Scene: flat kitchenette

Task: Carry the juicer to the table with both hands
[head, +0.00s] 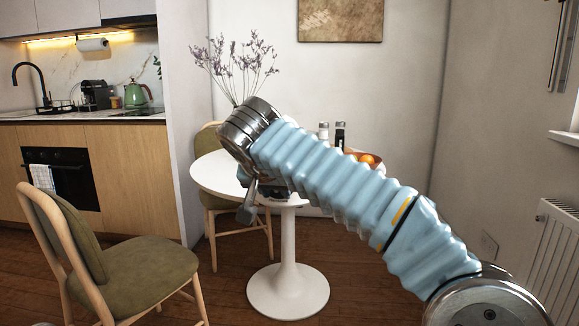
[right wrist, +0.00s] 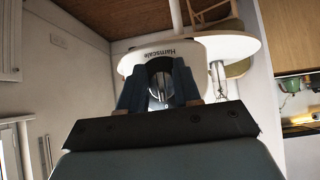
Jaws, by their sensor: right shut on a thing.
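My right gripper (head: 260,198) is in front of the round white table (head: 213,176) in the head view, with my arm reaching in from the lower right. In the right wrist view, the right gripper (right wrist: 159,82) has its two dark fingers on either side of a silvery part of a white appliance with dark lettering, which I take to be the juicer (right wrist: 188,51). It is shut on this. In the head view the juicer is mostly hidden behind my arm, so I cannot tell whether it touches the tabletop. The left gripper is not in view.
A vase of dried purple stems (head: 236,68), shakers (head: 340,135) and a bowl of oranges (head: 368,160) are at the table. A green-cushioned chair (head: 140,275) stands at front left, another (head: 238,222) by the table. A radiator (head: 555,255) lines the right wall.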

